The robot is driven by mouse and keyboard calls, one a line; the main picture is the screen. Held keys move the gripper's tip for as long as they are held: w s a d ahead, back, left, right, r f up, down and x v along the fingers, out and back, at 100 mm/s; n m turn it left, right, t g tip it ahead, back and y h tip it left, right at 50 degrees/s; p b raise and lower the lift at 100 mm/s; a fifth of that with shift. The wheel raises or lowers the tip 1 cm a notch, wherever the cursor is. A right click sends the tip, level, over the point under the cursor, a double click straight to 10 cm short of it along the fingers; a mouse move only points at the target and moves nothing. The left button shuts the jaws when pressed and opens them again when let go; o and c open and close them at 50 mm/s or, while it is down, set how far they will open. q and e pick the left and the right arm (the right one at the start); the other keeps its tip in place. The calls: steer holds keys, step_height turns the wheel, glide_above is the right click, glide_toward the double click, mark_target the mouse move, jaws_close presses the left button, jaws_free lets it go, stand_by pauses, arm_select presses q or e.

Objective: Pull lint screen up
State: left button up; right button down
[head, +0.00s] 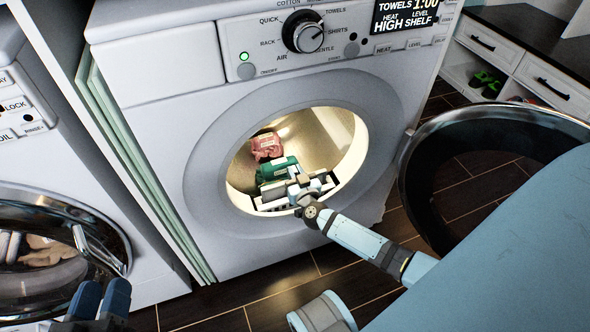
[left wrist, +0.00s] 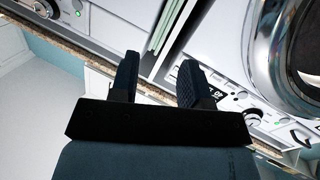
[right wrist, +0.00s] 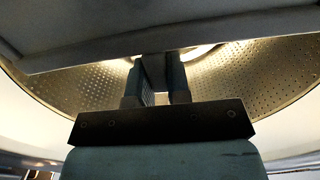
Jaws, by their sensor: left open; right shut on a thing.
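The dryer (head: 150,130) stands open, with a lit drum. The lint screen (head: 268,204) is a pale piece with dark slots at the lower lip of the drum opening. My right gripper (head: 298,184) reaches into the opening and is shut on the lint screen, hiding its middle. In the right wrist view my right gripper's fingers (right wrist: 162,65) are close together, their tips against a grey edge. How far the screen is out of its slot cannot be told. My left gripper (head: 100,291) is open and empty at the lower left, and also shows in the left wrist view (left wrist: 157,70).
Pink cloth (head: 266,146) and green cloth (head: 277,168) lie in the drum behind the right gripper. The dryer's round door (head: 418,190) hangs open on the right. A washer (head: 25,150) with a glass door stands at left. Dark floor tiles (head: 265,300) lie in front.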

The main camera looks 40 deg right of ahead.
arm_select(q)
step_height(320, 180, up, 8)
steer(key=t+p, duration=0.3)
steer(key=p, duration=0.2)
arm_select(e)
step_height(320, 180, up, 5)
steer(key=shift+f, duration=0.15)
step_height(320, 180, up, 2)
steer(key=shift+r+p, duration=0.15)
steer(key=shift+p, duration=1.1)
step_height(320, 180, up, 3)
steer(key=p, duration=0.3)
steer(key=shift+f, duration=0.2)
arm_select(q)
steer(key=s+a+f+n+g+y, duration=0.1)
steer(key=a+f+g+y, duration=0.3)
steer(key=f, duration=0.9)
steer(key=shift+s+a+g+y, duration=0.3)
steer(key=shift+s+a+g, duration=0.4)
steer(key=shift+a+g, duration=0.25)
arm_select(e)
steer(key=shift+w, duration=0.1)
steer(key=c, duration=1.1)
jaws_free()
steer(key=shift+r, duration=0.1)
